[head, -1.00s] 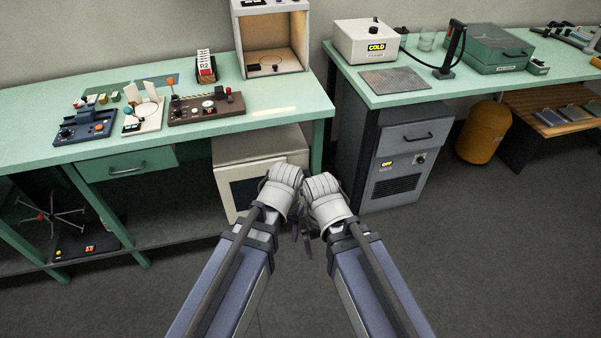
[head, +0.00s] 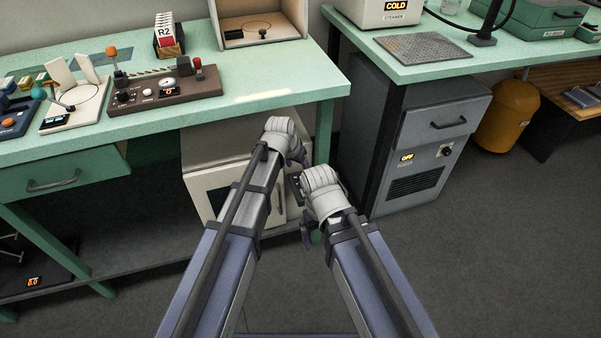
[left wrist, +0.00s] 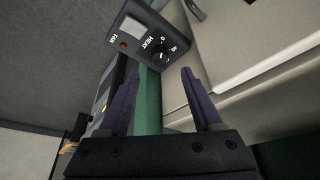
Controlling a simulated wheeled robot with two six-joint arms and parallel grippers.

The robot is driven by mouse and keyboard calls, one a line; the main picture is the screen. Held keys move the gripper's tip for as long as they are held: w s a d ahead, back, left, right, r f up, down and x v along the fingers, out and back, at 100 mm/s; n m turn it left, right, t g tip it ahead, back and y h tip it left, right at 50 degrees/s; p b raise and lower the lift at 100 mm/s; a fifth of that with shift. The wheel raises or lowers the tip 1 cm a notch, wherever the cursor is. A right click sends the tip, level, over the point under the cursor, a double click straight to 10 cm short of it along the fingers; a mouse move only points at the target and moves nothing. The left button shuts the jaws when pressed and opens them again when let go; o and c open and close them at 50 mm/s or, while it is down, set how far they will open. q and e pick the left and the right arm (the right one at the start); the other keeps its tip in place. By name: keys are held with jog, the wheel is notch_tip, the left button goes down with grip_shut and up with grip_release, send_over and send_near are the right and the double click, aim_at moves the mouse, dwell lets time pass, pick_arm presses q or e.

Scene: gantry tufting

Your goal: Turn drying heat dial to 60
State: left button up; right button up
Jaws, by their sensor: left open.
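The heat dial (left wrist: 162,57) is a dark round knob with a pale mark, on a dark control box (left wrist: 140,38) marked FAN and HEAT in the left wrist view. A 0 shows beside it; its exact setting is too small to read. My left gripper (left wrist: 160,73) is open and empty, its two dark fingers pointing towards the box with the dial between them, apart from it. In the head view my left gripper (head: 299,160) is by the cream cabinet (head: 205,190), its fingers mostly hidden. My right gripper (head: 306,235) hangs low beside it, jaws unclear.
The green bench (head: 250,85) overhangs the cabinet and carries a brown control panel (head: 165,92) and a rack marked R2 (head: 166,38). A grey cabinet (head: 430,130) with an OFF display stands to the right. Floor at the lower right is clear.

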aim_at(301, 177)
pick_arm(q)
jog(key=shift+w, duration=0.1)
jog(key=b+x, duration=0.7)
jog(key=shift+w+d+f, duration=0.1)
jog(key=shift+f, duration=0.25)
jog(key=shift+c, duration=0.3)
grip_shut()
